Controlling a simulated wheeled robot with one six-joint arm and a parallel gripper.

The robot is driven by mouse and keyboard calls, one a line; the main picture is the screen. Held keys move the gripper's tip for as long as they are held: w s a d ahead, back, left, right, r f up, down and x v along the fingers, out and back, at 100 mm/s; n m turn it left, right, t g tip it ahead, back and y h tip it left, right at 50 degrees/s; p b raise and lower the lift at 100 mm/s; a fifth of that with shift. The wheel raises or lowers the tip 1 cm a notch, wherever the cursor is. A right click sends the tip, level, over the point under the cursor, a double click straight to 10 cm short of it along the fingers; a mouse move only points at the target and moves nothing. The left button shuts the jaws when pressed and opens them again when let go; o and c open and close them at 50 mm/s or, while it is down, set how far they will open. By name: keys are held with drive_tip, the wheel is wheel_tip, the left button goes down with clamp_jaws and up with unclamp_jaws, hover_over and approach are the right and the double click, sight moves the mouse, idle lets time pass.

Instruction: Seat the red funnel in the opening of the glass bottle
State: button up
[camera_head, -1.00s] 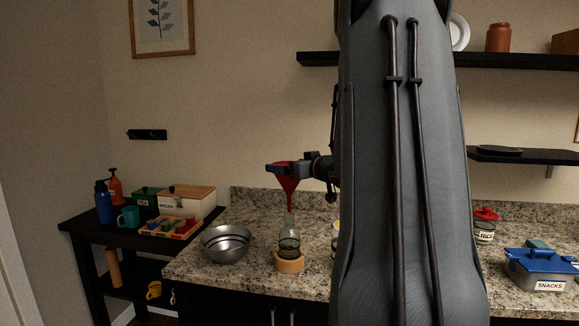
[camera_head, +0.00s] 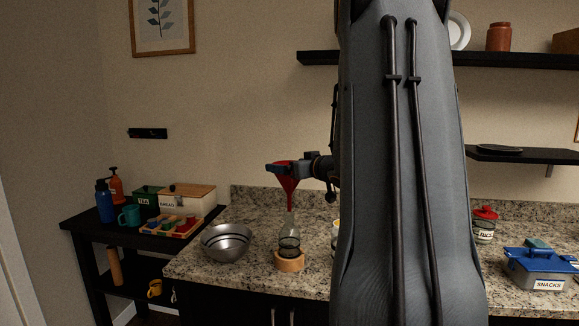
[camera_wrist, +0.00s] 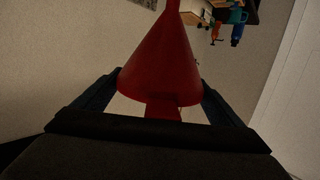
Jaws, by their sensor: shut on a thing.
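The red funnel (camera_head: 286,180) is upright with its spout pointing down, above the glass bottle (camera_head: 289,240). My gripper (camera_head: 279,169) is shut on the funnel near its wide rim. The spout tip appears just at or over the bottle's mouth; I cannot tell whether it is inside. The clear bottle stands upright in a round wooden base (camera_head: 289,263) on the counter. In the wrist view, the red funnel (camera_wrist: 162,62) fills the middle between the fingers of my gripper (camera_wrist: 160,105). The bottle does not show there.
A metal bowl (camera_head: 226,243) stands left of the bottle on the granite counter (camera_head: 215,275). My arm hides the counter to the right. A rice jar (camera_head: 484,228) and a snacks box (camera_head: 540,272) stand farther right. A dark side table (camera_head: 90,238) holds several items.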

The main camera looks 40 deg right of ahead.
sight(294, 187)
drive_tip(key=shift+f+b, duration=1.65)
drive_tip(key=shift+f, duration=1.85)
drive_tip(key=o, duration=0.9)
drive_tip(key=shift+s+a+r+b, duration=0.1)
drive_tip(key=shift+s+r+b, duration=0.15)
drive_tip(key=shift+s, duration=1.05)
drive_tip(key=shift+s+a+r+b, duration=0.15)
drive_tip(key=shift+s+b, duration=0.15)
drive_tip(key=shift+s, duration=0.95)
drive_tip(key=shift+s+a+r+b, duration=0.1)
drive_tip(key=shift+s+r+b, duration=0.15)
drive_tip(key=shift+s, duration=1.05)
